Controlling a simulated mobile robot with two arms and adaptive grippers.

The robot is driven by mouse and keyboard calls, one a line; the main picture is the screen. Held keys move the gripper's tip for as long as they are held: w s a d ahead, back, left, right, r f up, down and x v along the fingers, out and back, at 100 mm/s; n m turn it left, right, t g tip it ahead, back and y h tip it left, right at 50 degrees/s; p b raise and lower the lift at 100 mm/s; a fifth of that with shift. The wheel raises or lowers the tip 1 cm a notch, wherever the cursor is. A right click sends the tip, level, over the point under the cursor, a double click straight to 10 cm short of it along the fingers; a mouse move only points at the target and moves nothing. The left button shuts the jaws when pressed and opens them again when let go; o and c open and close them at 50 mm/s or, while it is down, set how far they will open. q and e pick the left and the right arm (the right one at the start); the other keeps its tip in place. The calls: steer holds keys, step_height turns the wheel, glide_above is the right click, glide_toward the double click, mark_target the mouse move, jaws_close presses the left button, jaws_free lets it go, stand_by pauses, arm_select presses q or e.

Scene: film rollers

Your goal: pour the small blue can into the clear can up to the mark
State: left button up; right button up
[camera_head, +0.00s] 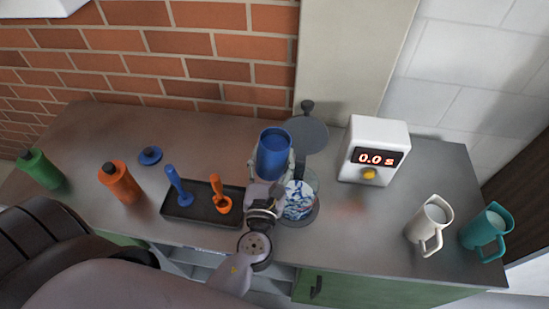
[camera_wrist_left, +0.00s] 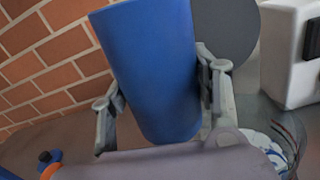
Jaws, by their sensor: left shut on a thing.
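The small blue can (camera_head: 273,155) is in my left gripper (camera_head: 270,174), whose fingers close on it from both sides. In the left wrist view the blue can (camera_wrist_left: 152,70) sits between the two fingers, leaning slightly. The clear can (camera_head: 300,200) stands on the counter just right of the gripper, partly hidden by it. White and blue patches show inside or through it. In the left wrist view the clear can (camera_wrist_left: 285,125) shows at the lower right with thin dark and reddish lines on its wall. I see no stream between the cans. My right gripper is out of view.
A black tray (camera_head: 205,219) with a blue and an orange tool lies left. Orange (camera_head: 119,184) and green (camera_head: 41,170) bottles stand further left. A grey round plate (camera_head: 306,134) is behind the cans. A white timer (camera_head: 378,136) reads 0.0 s. Two mugs (camera_head: 428,224) (camera_head: 485,230) stand right.

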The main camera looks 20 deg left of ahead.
mark_target(259, 151)
arm_select(q)
steer(key=shift+w+a+r+m, duration=0.1)
steer(key=shift+w+r+m, duration=0.05)
steer(key=shift+r+m, duration=0.3)
steer(key=shift+a+r+m+p, duration=0.25)
steer(key=shift+m+p, duration=0.1)
steer(key=shift+m, duration=0.1)
steer(key=shift+a+r+m+t, duration=0.3)
steer(key=shift+m, duration=0.2)
steer(key=shift+a+r+m+t+p, duration=0.2)
steer(key=shift+a+r+m+p, duration=0.2)
steer(key=shift+m, duration=0.45)
steer(key=shift+a+r+m+t+p, duration=0.25)
steer(key=shift+r+m, duration=0.25)
steer(key=shift+m, duration=0.35)
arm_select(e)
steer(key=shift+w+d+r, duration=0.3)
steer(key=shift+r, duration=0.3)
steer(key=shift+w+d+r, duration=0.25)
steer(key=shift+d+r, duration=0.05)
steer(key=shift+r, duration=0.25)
arm_select(q)
steer(key=shift+d, duration=0.1)
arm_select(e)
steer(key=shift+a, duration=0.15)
